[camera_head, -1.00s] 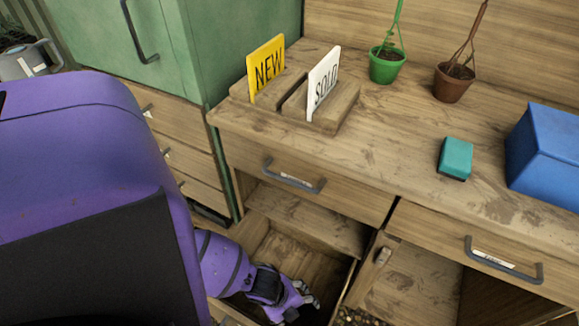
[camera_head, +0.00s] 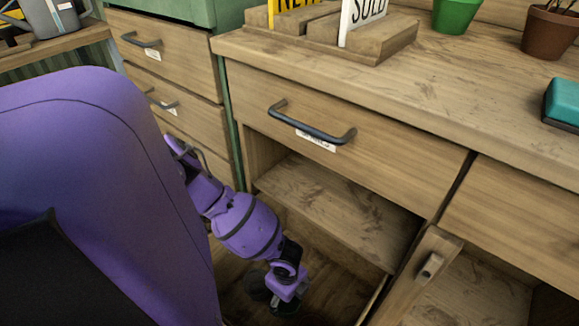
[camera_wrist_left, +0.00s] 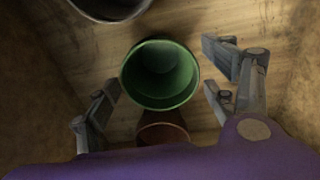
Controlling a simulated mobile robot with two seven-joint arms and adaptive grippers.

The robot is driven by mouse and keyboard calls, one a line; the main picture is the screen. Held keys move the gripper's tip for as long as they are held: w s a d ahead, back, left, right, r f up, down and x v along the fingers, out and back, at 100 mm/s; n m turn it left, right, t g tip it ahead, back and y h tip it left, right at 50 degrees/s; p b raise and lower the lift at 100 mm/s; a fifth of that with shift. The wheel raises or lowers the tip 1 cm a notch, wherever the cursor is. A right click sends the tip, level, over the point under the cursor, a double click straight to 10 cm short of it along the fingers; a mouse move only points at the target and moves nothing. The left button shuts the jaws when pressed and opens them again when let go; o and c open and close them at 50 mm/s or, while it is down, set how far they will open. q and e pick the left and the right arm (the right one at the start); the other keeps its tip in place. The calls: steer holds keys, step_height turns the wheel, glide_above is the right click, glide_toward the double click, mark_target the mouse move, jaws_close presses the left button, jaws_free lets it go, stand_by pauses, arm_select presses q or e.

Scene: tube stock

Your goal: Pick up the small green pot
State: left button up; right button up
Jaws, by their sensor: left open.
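The small green pot (camera_wrist_left: 160,75), empty with its mouth facing the camera, is in the middle of the left wrist view. It stands on a wooden floor inside a walled compartment. My left gripper (camera_wrist_left: 162,92) is open, with its fingers to the left and right of the pot; I cannot tell whether they touch it. In the head view my left gripper (camera_head: 284,300) reaches down into the low open compartment under the counter, and the small green pot cannot be made out there. My right gripper is not in view.
A brown pot (camera_wrist_left: 163,132) is close below the green one, and a dark grey pot (camera_wrist_left: 112,8) is above it. Wooden walls close in both sides. A shelf (camera_head: 340,205) and drawer (camera_head: 340,130) overhang the compartment. Another green pot (camera_head: 456,14) stands on the counter.

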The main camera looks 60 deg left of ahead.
mark_target(286, 309)
arm_select(q)
steer(key=f+b, duration=0.1)
steer(key=f, duration=0.2)
steer(key=f+b, duration=0.2)
steer(key=f, duration=0.1)
steer(key=shift+s+d+f, duration=0.1)
steer(key=shift+s+f, duration=0.1)
steer(key=shift+f, duration=0.05)
steer(key=shift+r, duration=0.1)
steer(key=shift+c, duration=0.6)
steer(key=c, duration=1)
